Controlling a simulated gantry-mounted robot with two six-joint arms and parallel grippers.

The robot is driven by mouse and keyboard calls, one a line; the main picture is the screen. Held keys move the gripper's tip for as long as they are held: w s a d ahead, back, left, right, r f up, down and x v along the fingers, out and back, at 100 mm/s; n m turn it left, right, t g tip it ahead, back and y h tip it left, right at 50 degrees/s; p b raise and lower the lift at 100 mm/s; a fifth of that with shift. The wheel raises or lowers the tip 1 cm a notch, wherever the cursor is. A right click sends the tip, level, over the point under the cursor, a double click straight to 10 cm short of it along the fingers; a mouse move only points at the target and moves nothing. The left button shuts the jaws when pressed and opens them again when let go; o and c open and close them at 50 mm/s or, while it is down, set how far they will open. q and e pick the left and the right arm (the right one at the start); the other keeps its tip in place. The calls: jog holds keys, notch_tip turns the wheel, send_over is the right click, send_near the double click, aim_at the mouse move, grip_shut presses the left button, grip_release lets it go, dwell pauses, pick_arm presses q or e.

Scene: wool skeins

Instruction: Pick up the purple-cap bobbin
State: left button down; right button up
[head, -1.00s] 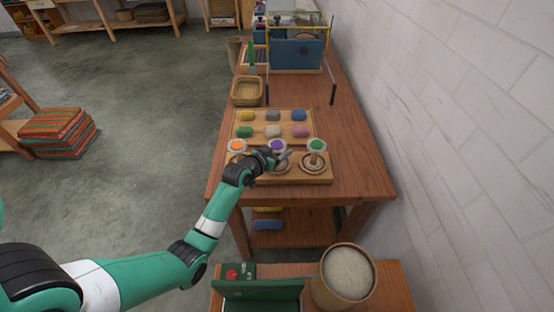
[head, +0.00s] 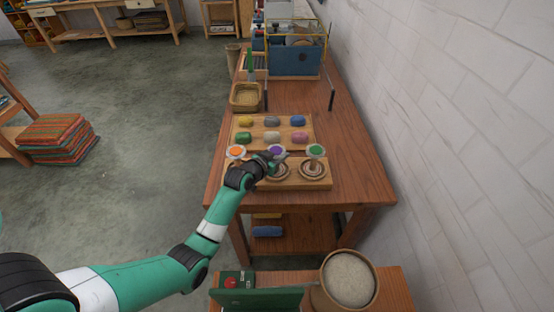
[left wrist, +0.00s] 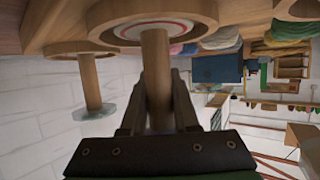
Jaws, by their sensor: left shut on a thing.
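The purple-cap bobbin (head: 278,149) stands in the middle of a row of three on a wooden rack (head: 290,185). My left gripper (head: 270,158) is at this bobbin, just below its cap. In the left wrist view, which is upside down, its wooden shaft (left wrist: 156,70) runs between the fingers of my left gripper (left wrist: 158,95), which are shut on it. The shaft meets a round seat with a red-and-white ring (left wrist: 155,28). Whether it is raised from the seat I cannot tell. The gripper hides the cap there. My right gripper is not in view.
The orange-cap bobbin (head: 236,152) and green-cap bobbin (head: 315,151) stand close on either side. Behind them is a tray (head: 260,134) of coloured skeins. A basket (head: 246,97) and blue box (head: 296,58) stand farther back. The wall is on the right.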

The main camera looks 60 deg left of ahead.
pick_arm(q)
notch_tip(320, 180, up, 11)
jog(key=p, duration=0.5)
jog(key=shift+r+p, duration=0.2)
jog(key=shift+p, duration=0.2)
notch_tip(320, 180, up, 17)
jog(key=p, duration=1.6)
jog(key=shift+f, duration=0.2)
